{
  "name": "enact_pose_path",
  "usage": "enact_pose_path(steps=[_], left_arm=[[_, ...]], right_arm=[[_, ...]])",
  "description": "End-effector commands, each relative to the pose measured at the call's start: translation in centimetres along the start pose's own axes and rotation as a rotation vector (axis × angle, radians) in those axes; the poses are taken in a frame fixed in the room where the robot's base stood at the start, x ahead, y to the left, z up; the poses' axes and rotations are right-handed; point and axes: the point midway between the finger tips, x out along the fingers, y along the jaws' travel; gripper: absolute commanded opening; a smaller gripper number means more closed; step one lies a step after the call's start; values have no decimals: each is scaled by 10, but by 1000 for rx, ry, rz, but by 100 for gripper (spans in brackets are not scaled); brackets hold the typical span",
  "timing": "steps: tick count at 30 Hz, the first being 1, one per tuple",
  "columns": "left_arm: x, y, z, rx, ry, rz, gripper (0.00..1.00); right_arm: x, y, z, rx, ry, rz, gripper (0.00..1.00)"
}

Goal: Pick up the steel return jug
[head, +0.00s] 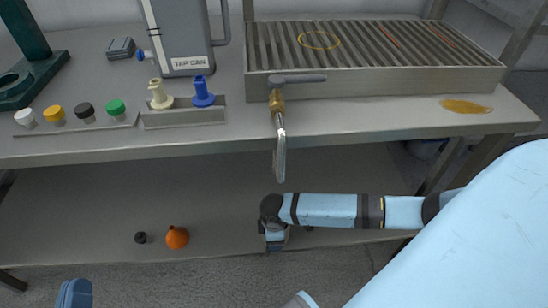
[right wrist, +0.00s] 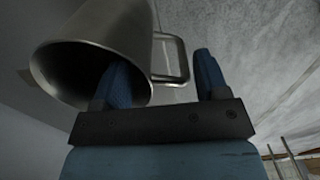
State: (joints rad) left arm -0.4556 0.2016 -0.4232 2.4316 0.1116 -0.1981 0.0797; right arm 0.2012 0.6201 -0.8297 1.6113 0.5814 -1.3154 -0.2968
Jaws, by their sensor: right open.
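The steel jug (right wrist: 88,40) fills the upper left of the right wrist view, its open mouth facing the camera. Its squared handle (right wrist: 184,60) stands out to the right. My right gripper (right wrist: 160,60) is open; its left finger overlaps the mouth and its right finger is beyond the handle, so part of the handle shows between them. I cannot tell whether either finger touches the jug. I cannot make out the jug in the head view. There, my left gripper (head: 75,293) shows only as blue tips at the bottom left; whether it is open is unclear.
On the lower shelf (head: 80,220) lie an orange bulb (head: 176,238) and a black piece (head: 140,237). My arm crosses that shelf.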

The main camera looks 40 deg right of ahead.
Motion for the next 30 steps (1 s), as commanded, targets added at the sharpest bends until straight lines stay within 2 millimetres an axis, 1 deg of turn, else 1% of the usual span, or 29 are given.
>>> enact_pose_path(steps=[1,2,3,5,6,9,23,30], left_arm=[[0,0,0,0,0,0,0],[0,0,0,0,0,0,0],[0,0,0,0,0,0,0],[0,0,0,0,0,0,0],[0,0,0,0,0,0,0],[0,0,0,0,-1,0,0],[0,0,-1,1,-2,-1,0],[2,-4,-7,23,-30,-21,0]], right_arm=[[0,0,0,0,0,0,60],[0,0,0,0,0,0,54],[0,0,0,0,0,0,44],[0,0,0,0,0,0,31],[0,0,0,0,0,0,21],[0,0,0,0,0,0,0],[-2,0,0,0,1,0,0],[-14,0,2,3,1,1,0]])
